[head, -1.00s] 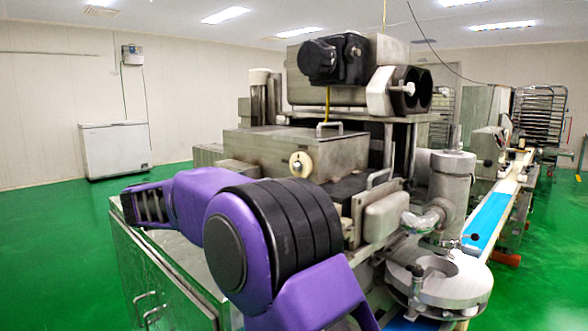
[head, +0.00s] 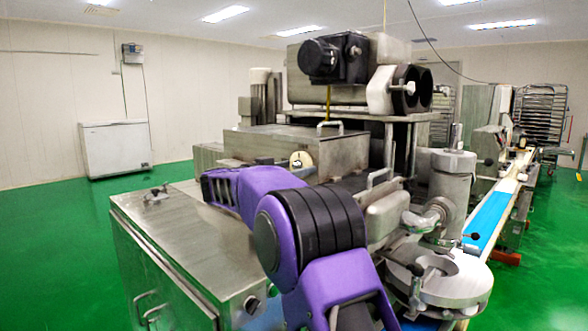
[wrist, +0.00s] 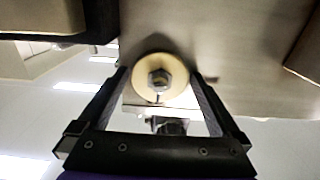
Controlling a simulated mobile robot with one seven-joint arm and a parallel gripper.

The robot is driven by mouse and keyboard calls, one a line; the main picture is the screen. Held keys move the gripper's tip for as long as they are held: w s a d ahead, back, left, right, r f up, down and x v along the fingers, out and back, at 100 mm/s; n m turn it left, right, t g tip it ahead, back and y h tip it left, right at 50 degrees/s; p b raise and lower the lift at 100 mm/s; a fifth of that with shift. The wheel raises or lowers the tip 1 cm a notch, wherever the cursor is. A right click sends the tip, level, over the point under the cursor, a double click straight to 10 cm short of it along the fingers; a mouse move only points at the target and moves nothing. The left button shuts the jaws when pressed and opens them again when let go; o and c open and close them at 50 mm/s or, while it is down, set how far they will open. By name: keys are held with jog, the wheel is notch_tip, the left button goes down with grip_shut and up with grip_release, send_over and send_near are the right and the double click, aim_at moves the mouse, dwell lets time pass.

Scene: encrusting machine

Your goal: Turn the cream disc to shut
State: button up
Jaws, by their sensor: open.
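The cream disc (wrist: 145,84) is round, with a hex nut at its centre and a small dark mark near its lower rim in the wrist view. In the head view the disc (head: 303,157) is on the front of the steel housing (head: 262,146), its lower part hidden behind my arm. My gripper (wrist: 160,74) is open in the wrist view, with one finger at each side of the disc. The disc shows between the fingertips; I cannot tell whether they touch it. My arm hides the gripper in the head view.
A steel cabinet (head: 180,240) with a small lever fitting on top stands at the left. A pipe and cylinder (head: 453,190) and a round table (head: 450,280) are at the right. A dark overhang shows at the upper left of the wrist view.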

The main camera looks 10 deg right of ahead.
jog(key=shift+c, duration=0.3)
jog(key=c, duration=1)
jog(key=m+p, duration=0.1)
jog(key=m, duration=0.7)
jog(key=shift+b, duration=0.3)
jog(key=m+b, duration=0.2)
jog(key=m, duration=0.3)
jog(key=shift+w+a+m, duration=0.1)
jog(key=shift+m, duration=0.3)
jog(key=shift+r+m+b, duration=0.1)
jog(key=shift+m+b, duration=0.9)
jog(key=shift+m, duration=1)
